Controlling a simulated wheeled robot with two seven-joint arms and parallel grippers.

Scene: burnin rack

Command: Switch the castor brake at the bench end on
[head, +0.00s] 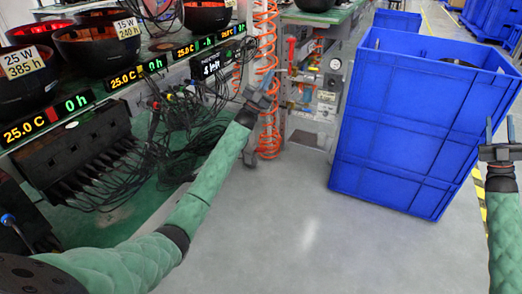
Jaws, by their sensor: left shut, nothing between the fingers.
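The bench (160,200) runs along the left, with its end near the middle of the view. My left gripper (262,88) is shut and empty, in front of the orange coiled hose at the bench end, well above the floor. My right gripper (500,130) is open and empty at the right edge, beside the blue crates.
Tall blue crates (395,130) stand on the floor right of centre. An orange coiled hose (268,140) hangs near the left gripper. Tangled black cables (185,120) hang along the bench. A panel with gauges (325,85) stands behind. The grey floor (300,230) in front is clear.

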